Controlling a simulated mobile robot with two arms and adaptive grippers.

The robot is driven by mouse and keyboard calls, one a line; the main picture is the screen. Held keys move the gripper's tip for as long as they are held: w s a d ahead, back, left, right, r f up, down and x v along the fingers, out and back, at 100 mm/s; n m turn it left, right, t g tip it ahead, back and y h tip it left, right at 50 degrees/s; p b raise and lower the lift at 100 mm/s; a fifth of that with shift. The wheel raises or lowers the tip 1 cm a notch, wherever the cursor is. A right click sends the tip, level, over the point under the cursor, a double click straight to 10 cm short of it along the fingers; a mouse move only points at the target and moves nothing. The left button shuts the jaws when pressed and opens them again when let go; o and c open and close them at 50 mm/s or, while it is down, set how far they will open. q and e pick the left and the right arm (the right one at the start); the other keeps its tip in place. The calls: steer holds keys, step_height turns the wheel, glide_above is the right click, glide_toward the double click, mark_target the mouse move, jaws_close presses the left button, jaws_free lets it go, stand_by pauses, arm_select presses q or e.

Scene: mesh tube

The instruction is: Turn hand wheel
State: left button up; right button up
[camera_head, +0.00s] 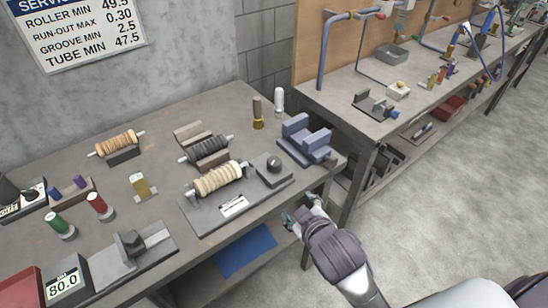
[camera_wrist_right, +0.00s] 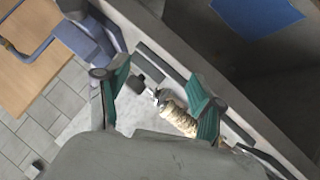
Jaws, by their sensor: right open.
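A grey fixture (camera_head: 207,219) stands near the front of the workbench. It carries a ribbed cream roller (camera_head: 217,179) on a shaft. A dark block with a round dark knob (camera_head: 273,166) stands at the roller's right end; I cannot tell whether this is the hand wheel. The roller also shows in the right wrist view (camera_wrist_right: 176,116), with a small round silver part (camera_wrist_right: 160,97) at its end. My right gripper (camera_head: 296,219) is open and empty, off the bench's front edge, to the right of the fixture. In its wrist view its green-padded fingers (camera_wrist_right: 151,88) stand apart. My left gripper is out of view.
A blue-grey vise-like block (camera_head: 306,143) stands at the bench's right corner. A blue sheet (camera_head: 246,250) lies on the lower shelf. The floor at right is clear.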

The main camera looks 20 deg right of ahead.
steer(key=w+a+r+n+t+y, duration=0.4)
steer(key=w+a+r+n+t, duration=0.15)
steer(key=r, duration=0.45)
steer(key=w+a+r+n+t+y, duration=0.3)
steer(key=w+a+r+n+t, duration=0.25)
steer(key=r, duration=0.45)
steer(key=s+a+r+n+g+y, duration=0.1)
steer(key=a+r+n+g+y, duration=0.2)
steer(key=a+n+g+y, duration=0.35)
steer(key=s+a+r+n+g+y, duration=0.1)
steer(key=a+r+n+g+y, duration=0.25)
steer(key=n+y, duration=0.6)
steer(key=n+g+h, duration=1.2)
steer(key=n+h, duration=1)
glide_above(275, 160)
step_height(275, 160, down, 10)
arm_select(q)
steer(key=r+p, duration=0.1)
steer(key=p, duration=0.1)
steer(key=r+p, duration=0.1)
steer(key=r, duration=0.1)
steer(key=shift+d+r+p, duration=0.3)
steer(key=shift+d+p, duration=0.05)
arm_select(e)
step_height(275, 160, down, 13)
steer(key=shift+f, duration=0.1)
